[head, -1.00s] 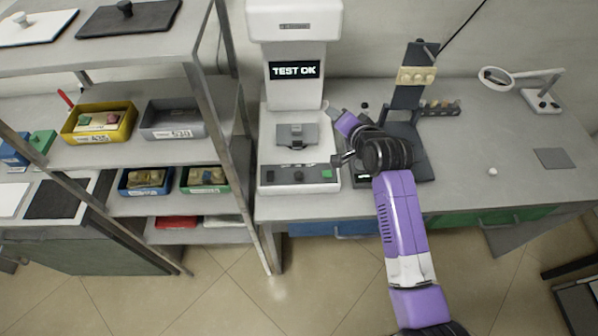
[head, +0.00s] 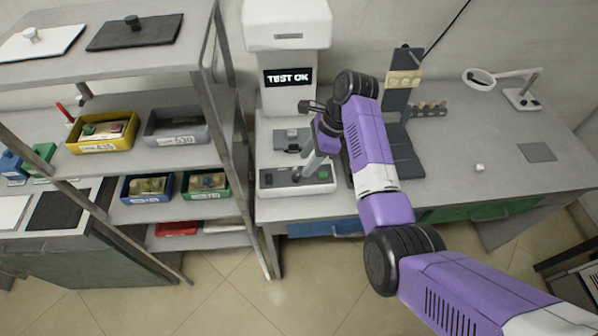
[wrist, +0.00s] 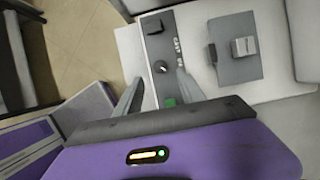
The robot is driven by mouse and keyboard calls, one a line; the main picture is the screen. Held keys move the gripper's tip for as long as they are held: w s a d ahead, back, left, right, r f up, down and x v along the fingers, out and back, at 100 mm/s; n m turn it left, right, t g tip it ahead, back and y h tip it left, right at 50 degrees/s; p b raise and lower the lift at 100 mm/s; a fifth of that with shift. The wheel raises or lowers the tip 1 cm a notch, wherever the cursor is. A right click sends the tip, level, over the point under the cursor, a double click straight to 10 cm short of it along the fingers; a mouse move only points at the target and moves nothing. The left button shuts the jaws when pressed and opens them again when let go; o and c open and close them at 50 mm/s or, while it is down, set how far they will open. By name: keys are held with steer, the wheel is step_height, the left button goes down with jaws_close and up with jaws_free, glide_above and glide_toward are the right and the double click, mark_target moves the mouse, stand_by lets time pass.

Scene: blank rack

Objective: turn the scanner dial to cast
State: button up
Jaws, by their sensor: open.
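The scanner (head: 288,35) is a tall white machine whose screen (head: 288,77) reads TEST OK. Its front control panel (head: 280,188) has a green button (head: 323,174) on the right and a black control (head: 268,179) on the left. In the wrist view the dial (wrist: 160,67) is a small dark round knob with a light mark, on the grey panel with small lettering beside it. I cannot read the lettering. My gripper (wrist: 158,90) is open, and the dial shows between its fingers, just beyond the tips. In the head view the gripper (head: 302,175) reaches down over the panel's middle.
A grey fixture (head: 291,138) sits on the scanner's bed behind the panel. A dark stand (head: 402,100) rises right of my arm. A shelf rack (head: 205,105) with bins stands close on the left. The bench's right side is mostly clear, with a magnifier lamp (head: 522,98).

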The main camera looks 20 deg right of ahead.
mark_target(297, 176)
steer(key=shift+x, duration=3.1)
jaws_close()
